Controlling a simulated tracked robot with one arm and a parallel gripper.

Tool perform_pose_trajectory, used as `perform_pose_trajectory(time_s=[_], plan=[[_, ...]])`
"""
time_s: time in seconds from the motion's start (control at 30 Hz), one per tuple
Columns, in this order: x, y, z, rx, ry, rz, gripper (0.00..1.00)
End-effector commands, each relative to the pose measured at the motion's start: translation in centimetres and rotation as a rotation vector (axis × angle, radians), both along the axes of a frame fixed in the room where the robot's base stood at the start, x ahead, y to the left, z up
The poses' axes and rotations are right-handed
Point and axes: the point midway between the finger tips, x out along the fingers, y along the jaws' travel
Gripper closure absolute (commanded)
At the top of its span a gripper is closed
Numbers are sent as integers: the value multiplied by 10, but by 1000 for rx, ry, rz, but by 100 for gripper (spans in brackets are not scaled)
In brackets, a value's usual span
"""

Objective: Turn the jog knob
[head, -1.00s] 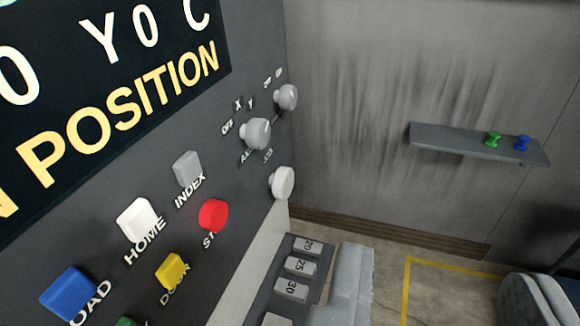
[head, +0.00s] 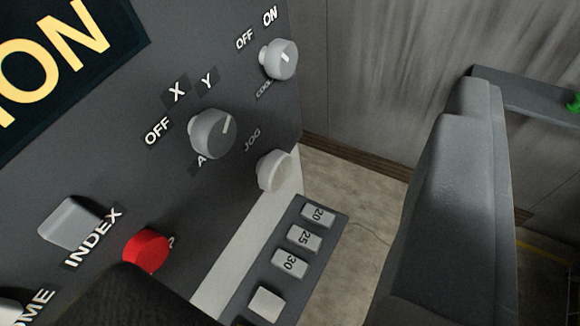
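The jog knob (head: 274,171) is a pale round knob on the slanted dark control panel, right of centre, with the word JOG beside it. It is in full view and nothing touches it. A large grey part of my gripper (head: 450,200) stands at the right, apart from the knob in the picture. A dark, blurred shape at the bottom left may also be mine. No pair of fingertips shows clearly, so I cannot tell how wide the gripper is.
The axis knob (head: 213,133) is up and left of the jog knob; the coolant knob (head: 279,58) is above it. A red button (head: 147,251) and the INDEX button (head: 72,222) are lower left. Numbered keys (head: 304,238) lie below. A shelf (head: 540,100) is behind at right.

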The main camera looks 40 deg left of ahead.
Motion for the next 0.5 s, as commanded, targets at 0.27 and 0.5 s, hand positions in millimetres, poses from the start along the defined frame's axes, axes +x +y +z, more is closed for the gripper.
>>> perform_pose_trajectory(time_s=[0.27, 0.5], plan=[[19, 4, -30, 19, 86, 63, 25], [63, 36, -126, 84, 341, 358, 25]])
